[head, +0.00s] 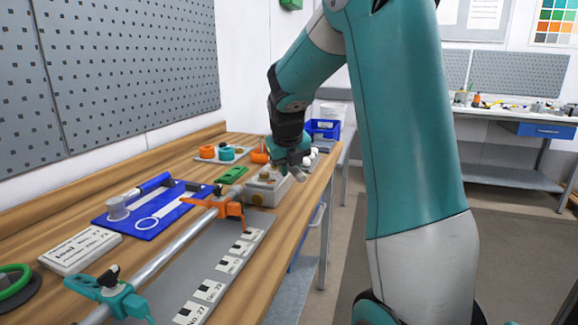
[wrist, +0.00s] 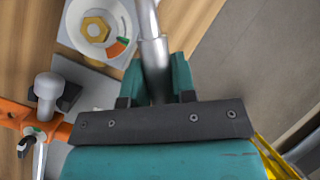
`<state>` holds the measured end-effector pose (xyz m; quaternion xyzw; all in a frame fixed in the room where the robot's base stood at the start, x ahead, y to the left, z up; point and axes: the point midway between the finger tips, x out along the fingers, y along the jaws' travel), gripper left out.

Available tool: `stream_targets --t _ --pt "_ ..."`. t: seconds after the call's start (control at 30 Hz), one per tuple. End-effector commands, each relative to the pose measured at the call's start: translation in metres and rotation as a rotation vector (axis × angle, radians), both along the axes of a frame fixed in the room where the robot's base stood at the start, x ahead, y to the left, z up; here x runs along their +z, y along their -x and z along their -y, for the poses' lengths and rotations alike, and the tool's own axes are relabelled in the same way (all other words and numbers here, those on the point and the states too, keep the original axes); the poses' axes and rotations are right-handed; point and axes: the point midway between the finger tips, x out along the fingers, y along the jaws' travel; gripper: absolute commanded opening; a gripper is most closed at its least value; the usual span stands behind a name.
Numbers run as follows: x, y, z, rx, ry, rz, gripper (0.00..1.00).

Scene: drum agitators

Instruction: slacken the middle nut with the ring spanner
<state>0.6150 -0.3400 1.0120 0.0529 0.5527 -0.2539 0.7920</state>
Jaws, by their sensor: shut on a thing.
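In the wrist view my gripper (wrist: 158,88) has its teal fingers closed on a grey metal shaft, apparently the handle of the ring spanner (wrist: 151,38). The shaft runs up out of the top edge, so its ring end is hidden. A brass hexagonal nut (wrist: 95,30) sits in a round pale recess with orange and green marks, to the left of the shaft and apart from it. I cannot tell whether it is the middle nut. In the head view my gripper (head: 292,162) is over a pale block (head: 267,188) near the bench's right edge.
An orange clamp (head: 226,207) and a teal clamp (head: 110,296) hold a long metal rod (head: 165,255) along the bench. A blue mat (head: 122,226) with a white ring-spanner outline (head: 165,216) lies to the left. Orange and teal parts (head: 222,152) stand farther back.

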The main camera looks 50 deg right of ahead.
Motion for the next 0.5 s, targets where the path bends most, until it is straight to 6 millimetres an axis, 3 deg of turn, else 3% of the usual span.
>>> stream_targets --t 0.5 --pt "-0.0082 -0.0001 0.0001 0.0 0.0 0.001 0.0"
